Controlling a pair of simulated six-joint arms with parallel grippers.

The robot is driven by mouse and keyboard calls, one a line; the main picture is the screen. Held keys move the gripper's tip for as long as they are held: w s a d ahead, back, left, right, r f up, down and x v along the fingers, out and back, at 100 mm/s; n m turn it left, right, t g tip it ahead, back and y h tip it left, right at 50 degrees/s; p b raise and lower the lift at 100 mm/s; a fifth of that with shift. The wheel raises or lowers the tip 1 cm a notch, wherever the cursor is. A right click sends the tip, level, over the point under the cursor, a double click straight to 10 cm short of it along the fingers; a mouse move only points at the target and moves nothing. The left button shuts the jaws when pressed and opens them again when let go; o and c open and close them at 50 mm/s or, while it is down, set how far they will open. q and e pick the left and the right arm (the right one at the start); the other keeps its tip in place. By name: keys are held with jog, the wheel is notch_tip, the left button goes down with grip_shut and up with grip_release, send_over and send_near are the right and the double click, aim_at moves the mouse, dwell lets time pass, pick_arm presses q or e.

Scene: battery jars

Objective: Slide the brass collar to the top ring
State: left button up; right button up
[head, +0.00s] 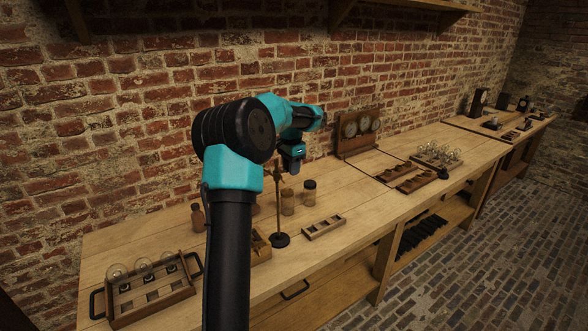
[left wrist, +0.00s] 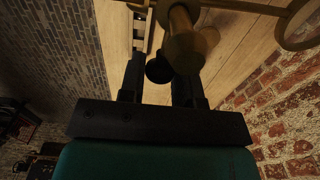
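A brass stand (head: 278,205) with a thin upright rod rises from a round dark base (head: 280,240) on the bench. My left gripper (head: 293,166) hangs fingers down near the rod's top. In the left wrist view its two dark fingers (left wrist: 160,78) are apart, with the dark base seen in the gap beyond them. A rounded brass piece (left wrist: 184,48) overlaps the right finger; I cannot tell whether it is the collar or the rod's end. A brass ring (left wrist: 298,28) shows at the upper right. No grasp is visible. My right gripper is out of view.
Jars (head: 309,191) and a reddish bottle (head: 198,218) stand around the stand. A small compartment tray (head: 324,227) lies to its right. A bulb tray (head: 150,303) is at the front left. The brick wall (head: 160,110) runs close behind the bench.

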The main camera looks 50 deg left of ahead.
pick_arm(q)
jog(key=o, duration=0.4)
notch_tip(320, 180, up, 17)
jog(key=shift+r, duration=0.15)
dwell(0.6)
dwell(0.4)
